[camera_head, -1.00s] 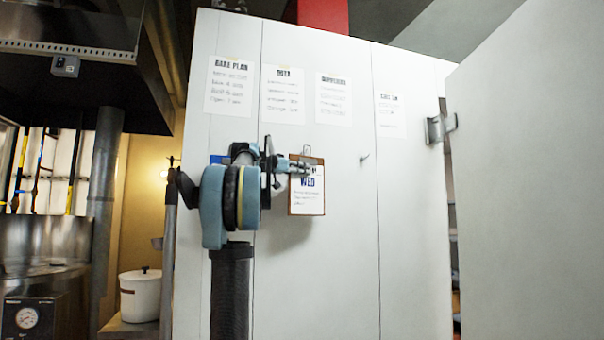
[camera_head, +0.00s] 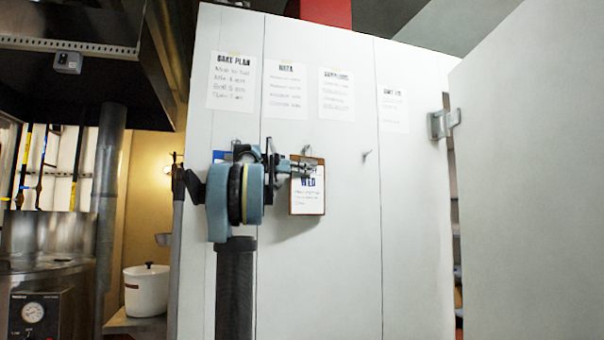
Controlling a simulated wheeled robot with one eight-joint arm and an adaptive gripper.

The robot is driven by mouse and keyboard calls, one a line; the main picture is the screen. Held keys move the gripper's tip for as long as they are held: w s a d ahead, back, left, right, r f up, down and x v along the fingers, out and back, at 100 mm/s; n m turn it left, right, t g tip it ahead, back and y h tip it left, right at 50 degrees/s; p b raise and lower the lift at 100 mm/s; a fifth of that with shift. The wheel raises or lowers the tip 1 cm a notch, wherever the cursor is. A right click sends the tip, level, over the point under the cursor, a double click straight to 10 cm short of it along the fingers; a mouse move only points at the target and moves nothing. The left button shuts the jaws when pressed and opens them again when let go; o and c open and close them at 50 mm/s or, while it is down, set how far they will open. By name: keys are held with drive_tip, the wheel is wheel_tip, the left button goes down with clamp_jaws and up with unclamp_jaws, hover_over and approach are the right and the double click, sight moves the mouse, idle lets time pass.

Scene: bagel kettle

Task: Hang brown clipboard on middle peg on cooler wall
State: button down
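The brown clipboard (camera_head: 322,200), with a white sheet headed "WED", is upright against or just in front of the white cooler wall (camera_head: 330,270). My gripper (camera_head: 306,169) reaches in from the left across its top edge, with its narrow fingers closed on the clip area. A small metal loop shows above the clipboard. The middle peg is not visible; the clipboard's top and my gripper cover that area. The right peg (camera_head: 366,154) is bare. A blue board (camera_head: 219,156) hangs at the left, mostly behind my arm. Contact between loop and peg cannot be made out.
Several paper notices (camera_head: 285,90) are taped above the pegs. A metal latch (camera_head: 443,123) and a large pale door panel (camera_head: 530,190) stand at the right. A white pot (camera_head: 146,290) and a steel kettle (camera_head: 45,240) are at the left. The wall below the clipboard is clear.

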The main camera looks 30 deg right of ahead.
idle(0.4)
drive_tip(key=c, duration=1.7)
unclamp_jaws()
drive_tip(key=a, duration=1.2)
drive_tip(key=shift+s, duration=0.15)
